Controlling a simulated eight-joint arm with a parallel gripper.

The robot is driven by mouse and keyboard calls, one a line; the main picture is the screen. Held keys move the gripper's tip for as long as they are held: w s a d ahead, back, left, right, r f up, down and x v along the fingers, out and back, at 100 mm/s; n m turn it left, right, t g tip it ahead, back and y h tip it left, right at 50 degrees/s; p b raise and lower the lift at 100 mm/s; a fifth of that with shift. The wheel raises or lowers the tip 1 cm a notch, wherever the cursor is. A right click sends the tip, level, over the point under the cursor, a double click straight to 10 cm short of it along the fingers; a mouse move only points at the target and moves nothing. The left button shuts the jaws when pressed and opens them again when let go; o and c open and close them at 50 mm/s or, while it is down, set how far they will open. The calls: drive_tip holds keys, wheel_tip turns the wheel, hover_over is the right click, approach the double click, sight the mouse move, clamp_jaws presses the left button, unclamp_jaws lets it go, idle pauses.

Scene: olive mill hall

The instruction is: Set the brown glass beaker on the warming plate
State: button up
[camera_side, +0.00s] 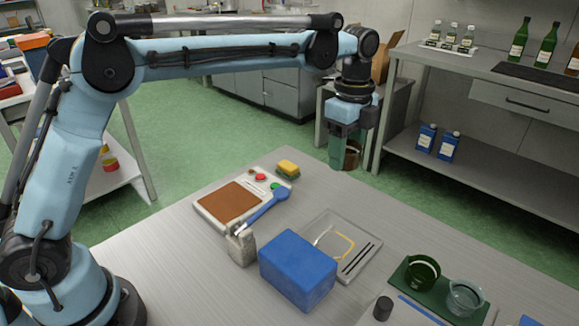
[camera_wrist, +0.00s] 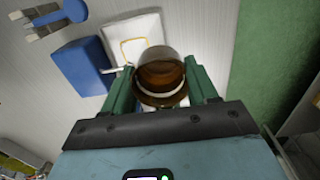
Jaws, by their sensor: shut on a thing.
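The brown glass beaker (camera_wrist: 160,88) is between the green fingers of my gripper (camera_wrist: 160,80) in the wrist view, its round mouth facing the camera. In the side view my gripper (camera_side: 346,152) is shut on the beaker (camera_side: 352,160), held in the air past the far edge of the table; a finger hides part of it. The warming plate (camera_side: 230,202), a pale unit with a brown square top and red and green buttons, lies on the table to the left of and nearer than my gripper. Its brown top is bare.
A blue tool (camera_side: 264,208) lies along the plate's right side, by a grey block (camera_side: 240,246). A yellow sponge (camera_side: 288,168) sits behind. A blue box (camera_side: 298,270), a clear tray (camera_side: 326,222) and a green tray (camera_side: 401,273) with glassware stand nearer and to the right.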

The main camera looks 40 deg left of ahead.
drive_tip(key=s+a+n, duration=0.1)
drive_tip(key=s+a, duration=0.2)
drive_tip(key=a, duration=0.5)
drive_tip(key=n, duration=0.3)
hover_over(229, 200)
wheel_tip(229, 200, down, 6)
drive_tip(key=r, duration=0.1)
drive_tip(key=shift+f, duration=3.6)
drive_tip(key=shift+f, duration=0.3)
drive_tip(key=o, duration=1.3)
drive_tip(key=shift+o, duration=0.3)
